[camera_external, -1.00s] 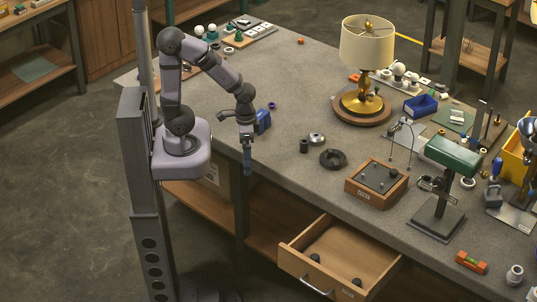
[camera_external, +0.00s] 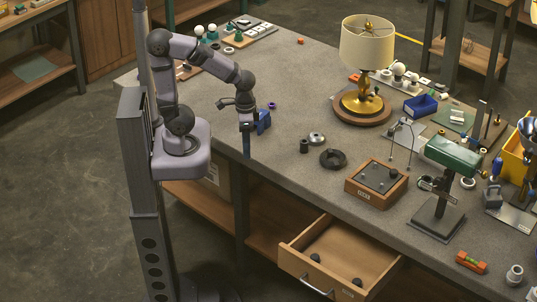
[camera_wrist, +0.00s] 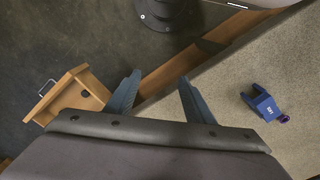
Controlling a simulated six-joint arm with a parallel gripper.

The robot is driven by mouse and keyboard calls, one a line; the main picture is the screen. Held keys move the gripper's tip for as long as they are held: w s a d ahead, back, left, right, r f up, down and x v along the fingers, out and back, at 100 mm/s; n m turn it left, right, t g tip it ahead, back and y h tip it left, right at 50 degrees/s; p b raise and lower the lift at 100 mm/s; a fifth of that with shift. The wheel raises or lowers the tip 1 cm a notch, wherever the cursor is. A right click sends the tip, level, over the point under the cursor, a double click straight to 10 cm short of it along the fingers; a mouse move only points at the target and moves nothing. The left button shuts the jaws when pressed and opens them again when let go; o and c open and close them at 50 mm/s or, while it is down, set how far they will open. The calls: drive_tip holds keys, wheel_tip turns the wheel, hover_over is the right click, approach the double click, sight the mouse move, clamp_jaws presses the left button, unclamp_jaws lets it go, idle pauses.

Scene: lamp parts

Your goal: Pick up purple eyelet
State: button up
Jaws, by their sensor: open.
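The purple eyelet (camera_external: 271,105) is a small ring lying on the grey bench, just behind a blue block. It also shows in the wrist view as a dark ring with a purple edge (camera_wrist: 284,118), beside the blue block's end and partly hidden by it. My gripper (camera_external: 246,154) points down at the bench's near edge, in front of the eyelet and to its left in the external view. In the wrist view my gripper's two fingers (camera_wrist: 157,82) are spread apart with nothing between them. The eyelet is well to their right, apart from them.
The blue block (camera_wrist: 262,103) stands close to the eyelet; it shows behind my wrist in the external view (camera_external: 263,121). A black cylinder (camera_external: 304,146) and a dark ring (camera_external: 333,158) lie to the right. An open drawer (camera_external: 340,262) sticks out below the bench.

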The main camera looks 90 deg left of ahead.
drive_tip(key=w+a+f+n+t+h+b, duration=0.1)
drive_tip(key=w+a+n+t+h+b, duration=0.3)
drive_tip(key=a+n, duration=0.55)
drive_tip(key=w+a+f+n+t+h+b, duration=0.1)
drive_tip(key=w+a+n+t+b, duration=0.15)
drive_tip(key=w+a+n, duration=0.75)
drive_tip(key=s+a+n+t, duration=0.1)
drive_tip(key=a+n, duration=0.2)
drive_tip(key=s+a+n+t+y+b, duration=0.1)
drive_tip(key=s+a+n, duration=0.1)
drive_tip(key=a+n, duration=0.2)
drive_tip(key=s+a+n+t+y+b, duration=0.1)
drive_tip(key=a+n+t, duration=0.1)
drive_tip(key=a+n, duration=0.2)
drive_tip(key=shift+s+r, duration=0.15)
drive_tip(key=shift+r, duration=0.25)
drive_tip(key=s+a+r+n+t+y+b, duration=0.15)
drive_tip(key=s+a+n+t+y, duration=0.35)
drive_tip(key=a, duration=0.7)
drive_tip(key=n+g, duration=0.2)
approach(271, 104)
drive_tip(key=shift+w+a+r+m+h, duration=0.2)
drive_tip(key=shift+w+r+m+h, duration=0.05)
drive_tip(key=shift+w+r+h, duration=0.15)
drive_tip(key=shift+f, duration=0.5)
drive_tip(key=shift+p+x, duration=0.6)
drive_tip(key=shift+x, duration=3.1)
drive_tip(key=shift+a, duration=0.1)
drive_tip(key=c, duration=1.1)
